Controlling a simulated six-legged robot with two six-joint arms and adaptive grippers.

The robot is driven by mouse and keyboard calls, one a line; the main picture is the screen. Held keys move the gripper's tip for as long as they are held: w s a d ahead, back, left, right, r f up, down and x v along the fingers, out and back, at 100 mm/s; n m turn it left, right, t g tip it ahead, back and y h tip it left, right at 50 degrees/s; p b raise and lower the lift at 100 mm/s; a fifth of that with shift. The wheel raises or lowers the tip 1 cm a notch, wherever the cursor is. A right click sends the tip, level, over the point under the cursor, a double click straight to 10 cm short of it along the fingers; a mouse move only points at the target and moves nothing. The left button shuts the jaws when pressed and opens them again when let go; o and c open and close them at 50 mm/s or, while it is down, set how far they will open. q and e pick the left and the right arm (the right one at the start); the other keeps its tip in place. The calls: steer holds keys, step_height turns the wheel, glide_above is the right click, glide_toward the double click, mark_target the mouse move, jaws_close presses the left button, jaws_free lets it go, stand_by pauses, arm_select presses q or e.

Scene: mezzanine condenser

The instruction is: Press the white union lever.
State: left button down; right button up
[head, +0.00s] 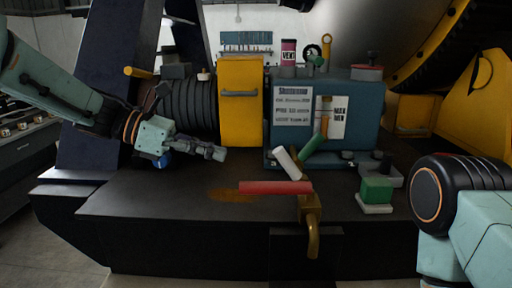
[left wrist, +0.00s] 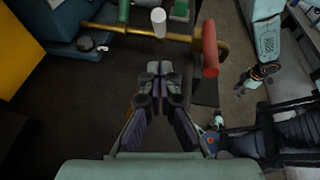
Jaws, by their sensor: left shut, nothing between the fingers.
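The white union lever (head: 287,161) is a short white cylinder. It leans up and left from the brass fitting in front of the blue-grey box. In the left wrist view the white lever (left wrist: 158,18) shows near the top, beyond my fingers. My left gripper (head: 222,154) is shut and empty, left of the white lever and apart from it. Its closed fingers (left wrist: 160,68) point toward the brass pipe (left wrist: 140,34). My right gripper (left wrist: 246,82) shows small at the right of the left wrist view; its finger opening is unclear.
A green block (head: 376,189) sits at right. The dark bench top (head: 150,195) is clear at left.

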arm_select(q)
steer(key=p, duration=0.1)
glide_toward(288, 164)
step_height(288, 164, down, 2)
steer(key=a, duration=0.1)
steer(key=d, duration=0.1)
steer(key=w+d+r+p, duration=0.1)
steer(key=d, duration=0.1)
steer(key=shift+w+d+r, duration=0.1)
steer(key=shift+w+d, duration=0.1)
steer(key=shift+d, duration=0.1)
arm_select(e)
step_height(288, 164, up, 3)
steer(key=shift+s, duration=0.1)
arm_select(q)
steer(key=shift+w+a, duration=0.2)
arm_select(e)
steer(key=shift+a, duration=0.15)
arm_select(q)
steer(key=shift+s+d+r+y+p, duration=0.15)
steer(key=shift+d+r+y+p, duration=0.15)
steer(key=shift+d, duration=0.15)
arm_select(e)
steer(key=shift+d, duration=0.6)
steer(key=shift+d, duration=0.15)
arm_select(q)
steer(key=shift+r, duration=0.1)
arm_select(e)
steer(key=shift+d, duration=0.1)
